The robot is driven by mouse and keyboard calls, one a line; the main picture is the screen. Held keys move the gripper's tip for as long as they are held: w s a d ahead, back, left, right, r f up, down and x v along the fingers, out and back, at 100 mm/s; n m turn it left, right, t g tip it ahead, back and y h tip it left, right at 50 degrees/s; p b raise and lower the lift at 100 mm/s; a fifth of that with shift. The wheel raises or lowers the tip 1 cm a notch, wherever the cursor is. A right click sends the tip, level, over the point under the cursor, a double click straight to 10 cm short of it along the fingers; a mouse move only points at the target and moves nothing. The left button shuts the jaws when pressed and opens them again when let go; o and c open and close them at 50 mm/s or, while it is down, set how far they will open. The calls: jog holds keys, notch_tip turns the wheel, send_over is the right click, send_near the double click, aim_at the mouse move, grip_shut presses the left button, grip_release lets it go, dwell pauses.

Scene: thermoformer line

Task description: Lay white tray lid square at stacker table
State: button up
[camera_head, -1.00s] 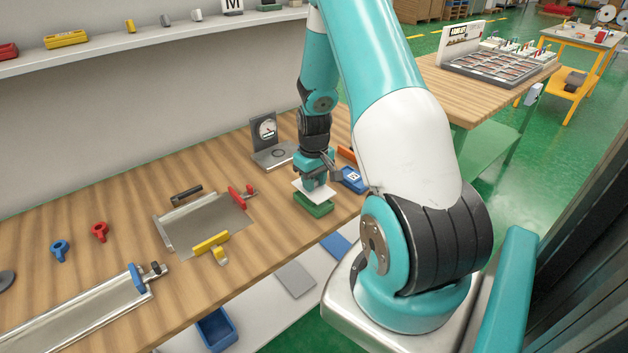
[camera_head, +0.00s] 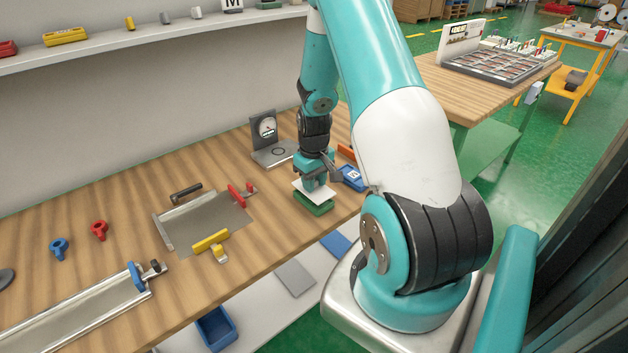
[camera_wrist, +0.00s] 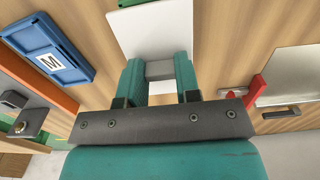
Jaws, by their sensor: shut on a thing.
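The white tray lid (camera_head: 314,190) is a thin white plate under my gripper (camera_head: 314,184). It also shows in the wrist view (camera_wrist: 155,30), where the teal fingers of my gripper (camera_wrist: 160,80) are shut on a block-like grip on it. A green block or tray (camera_head: 313,206) is directly below the lid on the wooden table. The lid sits over the green piece and looks turned a little relative to it. I cannot tell whether the two touch. The fingers and wrist hide part of the lid.
A blue tray marked M (camera_head: 350,177) lies to the right of the lid. A dial gauge stand (camera_head: 266,135) is behind. A metal plate fixture (camera_head: 205,222) with red, yellow and black clamps is to the left. The wooden table (camera_head: 120,195) has bare room further left.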

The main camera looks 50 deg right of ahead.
jog(key=shift+f+b, duration=0.75)
jog(key=shift+f, duration=0.5)
jog(key=o, duration=1)
jog(key=shift+r, duration=0.1)
jog(key=shift+c, duration=0.2)
notch_tip(320, 180, up, 17)
jog(key=shift+r+b, duration=0.2)
jog(key=shift+b, duration=0.15)
jog(key=shift+a, duration=0.1)
